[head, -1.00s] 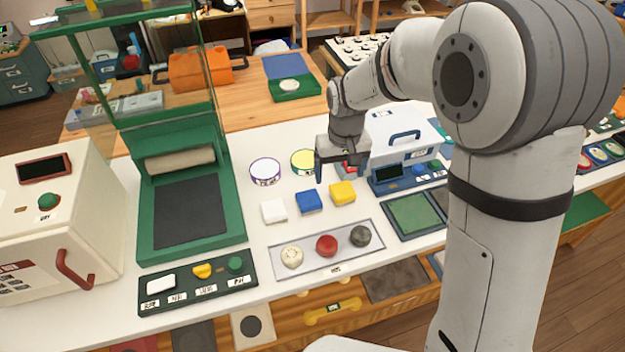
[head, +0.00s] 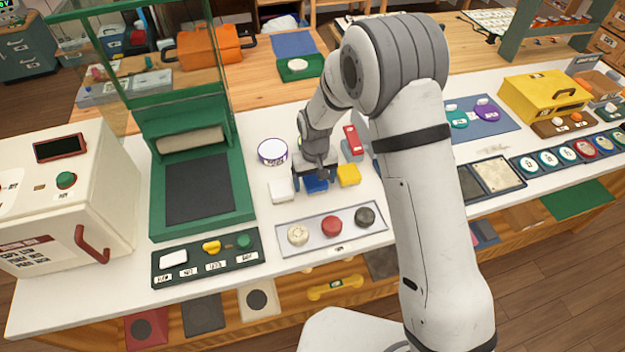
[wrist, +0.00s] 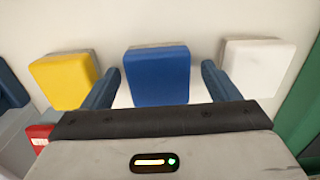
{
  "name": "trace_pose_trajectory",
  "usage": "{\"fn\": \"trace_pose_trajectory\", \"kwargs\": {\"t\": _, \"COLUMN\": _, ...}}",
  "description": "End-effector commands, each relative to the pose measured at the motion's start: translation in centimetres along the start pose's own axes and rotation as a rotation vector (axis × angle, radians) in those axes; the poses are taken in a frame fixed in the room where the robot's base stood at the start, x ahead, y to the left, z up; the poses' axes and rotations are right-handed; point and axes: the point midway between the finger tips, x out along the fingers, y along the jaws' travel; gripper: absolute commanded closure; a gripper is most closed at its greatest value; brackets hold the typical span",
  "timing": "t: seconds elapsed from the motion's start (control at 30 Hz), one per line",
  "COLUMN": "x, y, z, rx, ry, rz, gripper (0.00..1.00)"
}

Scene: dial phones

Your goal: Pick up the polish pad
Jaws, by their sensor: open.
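Three small block-shaped pads stand in a row on the white bench: white (head: 281,190), blue (head: 316,187) and yellow (head: 348,175). No readable label shows which is the polish pad. My gripper (head: 315,178) is open and low over the blue pad, partly hiding it in the head view. In the wrist view the blue pad (wrist: 158,75) lies between the two fingers of my gripper (wrist: 160,70), with a gap on each side. There the yellow pad (wrist: 63,80) is outside the left finger and the white pad (wrist: 258,66) outside the right.
A grey tray (head: 272,242) with cream, red and dark round knobs lies in front of the pads. A green press (head: 235,215) stands at left. A round purple-rimmed tin (head: 272,152) and a red-topped block (head: 352,140) stand behind.

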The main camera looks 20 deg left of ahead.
Motion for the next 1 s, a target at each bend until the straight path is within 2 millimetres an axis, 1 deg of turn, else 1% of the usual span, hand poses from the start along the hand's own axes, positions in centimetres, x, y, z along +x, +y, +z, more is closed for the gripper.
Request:
{"fn": "trace_pose_trajectory", "kwargs": {"t": 0.23, "x": 0.19, "y": 0.04, "z": 0.00, "rx": 0.001, "ry": 0.000, "rz": 0.000, "gripper": 0.18}}
{"fn": "trace_pose_trajectory", "kwargs": {"t": 0.83, "x": 0.15, "y": 0.10, "z": 0.01, "rx": 0.002, "ry": 0.000, "rz": 0.000, "gripper": 0.67}}
{"fn": "trace_pose_trajectory", "kwargs": {"t": 1.0, "x": 0.13, "y": 0.12, "z": 0.00, "rx": 0.002, "ry": 0.001, "rz": 0.000, "gripper": 0.67}}
